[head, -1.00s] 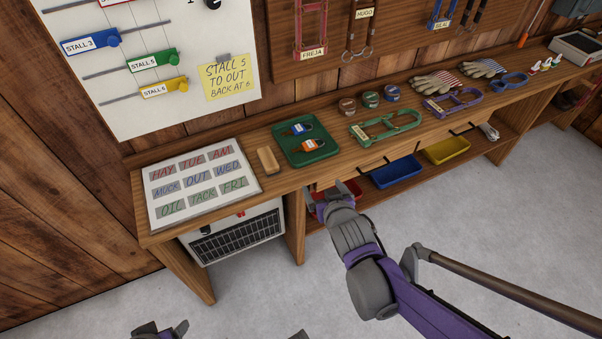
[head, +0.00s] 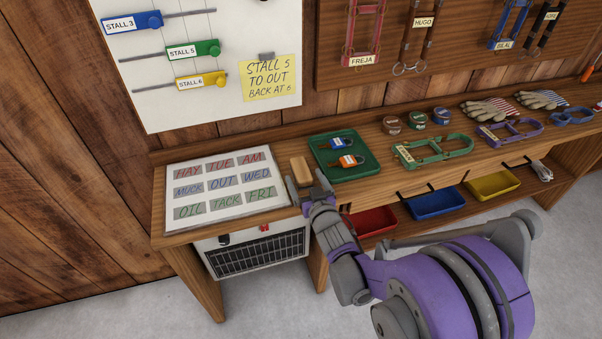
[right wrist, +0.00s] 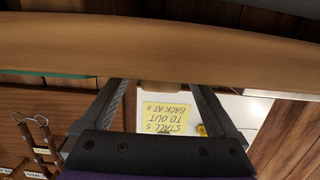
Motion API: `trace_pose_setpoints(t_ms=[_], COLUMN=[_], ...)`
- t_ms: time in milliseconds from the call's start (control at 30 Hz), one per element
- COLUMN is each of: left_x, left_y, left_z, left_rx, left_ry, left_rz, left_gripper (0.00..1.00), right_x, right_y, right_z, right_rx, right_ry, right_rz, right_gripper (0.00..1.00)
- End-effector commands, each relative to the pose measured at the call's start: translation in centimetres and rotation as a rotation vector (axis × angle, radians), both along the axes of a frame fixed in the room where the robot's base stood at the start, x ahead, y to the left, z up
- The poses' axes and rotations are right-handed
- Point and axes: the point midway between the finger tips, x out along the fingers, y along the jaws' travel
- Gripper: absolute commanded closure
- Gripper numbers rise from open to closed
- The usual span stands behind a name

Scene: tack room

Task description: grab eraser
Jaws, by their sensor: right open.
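The eraser, a small tan block (head: 301,170), lies on the wooden bench between the lettered white board and the green tray. My right gripper (head: 307,188) is open at the bench's front edge, just in front of the eraser, its fingers pointing toward it. In the right wrist view, which is upside down, a small tan block that looks like the eraser (right wrist: 165,86) shows between the open fingers (right wrist: 165,92), partly hidden by the bench edge. I cannot tell whether the fingers touch it. My left gripper is not in view.
The lettered board (head: 222,187) lies left of the eraser. The green tray (head: 325,158) with two padlocks is close on its right. The bench's front edge (right wrist: 160,48) crosses the right wrist view. Red, blue and yellow bins (head: 436,204) sit below.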

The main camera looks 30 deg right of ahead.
Motion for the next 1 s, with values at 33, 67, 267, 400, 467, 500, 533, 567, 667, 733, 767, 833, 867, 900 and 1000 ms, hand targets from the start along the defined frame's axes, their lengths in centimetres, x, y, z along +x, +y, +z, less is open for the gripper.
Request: trace_pose_setpoints(t_ms=[33, 67, 267, 400, 467, 500, 533, 567, 667, 733, 767, 833, 867, 900, 1000], left_x=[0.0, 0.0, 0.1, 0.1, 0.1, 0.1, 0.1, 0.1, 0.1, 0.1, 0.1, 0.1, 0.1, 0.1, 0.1], left_y=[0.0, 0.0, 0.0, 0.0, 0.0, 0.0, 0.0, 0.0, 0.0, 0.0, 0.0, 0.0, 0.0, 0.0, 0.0], left_z=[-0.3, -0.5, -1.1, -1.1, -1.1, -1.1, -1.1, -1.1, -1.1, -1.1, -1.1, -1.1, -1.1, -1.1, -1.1], left_rx=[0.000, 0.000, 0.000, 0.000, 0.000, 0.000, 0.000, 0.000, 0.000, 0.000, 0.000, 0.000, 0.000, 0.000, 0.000], left_ry=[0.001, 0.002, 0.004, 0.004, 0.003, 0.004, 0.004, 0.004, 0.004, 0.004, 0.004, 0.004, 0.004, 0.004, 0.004], left_rz=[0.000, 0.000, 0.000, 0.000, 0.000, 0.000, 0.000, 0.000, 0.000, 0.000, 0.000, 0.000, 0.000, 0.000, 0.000], left_gripper=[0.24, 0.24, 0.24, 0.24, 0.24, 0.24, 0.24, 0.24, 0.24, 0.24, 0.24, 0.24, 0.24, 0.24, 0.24], right_x=[0.7, 1.2, 3.7, 3.9, 3.9, 3.9, 3.9, 3.9, 3.9, 3.9, 3.9, 3.8, 3.8, 3.8, 3.8], right_y=[-0.2, -0.3, -1.0, -1.0, -1.0, -1.0, -1.0, -1.0, -1.0, -1.0, -1.0, -1.0, -1.0, -1.0, -1.0], right_z=[-0.3, -0.4, -0.8, -0.7, -0.7, -0.7, -0.7, -0.7, -0.7, -0.7, -0.7, -0.7, -0.7, -0.7, -0.7], right_rx=[-0.001, -0.001, 0.000, 0.000, 0.000, 0.000, 0.000, 0.000, 0.000, 0.000, 0.000, 0.000, 0.000, 0.000, 0.000], right_ry=[0.001, 0.001, 0.001, 0.000, 0.000, 0.000, 0.000, 0.000, 0.000, 0.000, 0.000, 0.001, 0.001, 0.001, 0.001], right_rz=[0.000, 0.000, 0.000, 0.000, 0.000, 0.000, 0.000, 0.000, 0.000, 0.000, 0.000, 0.000, 0.000, 0.000, 0.000], right_gripper=[0.05, 0.05, 0.05, 0.05, 0.05, 0.09, 0.14, 0.20, 0.38, 0.50, 0.56, 0.68, 0.74, 0.81, 0.99])
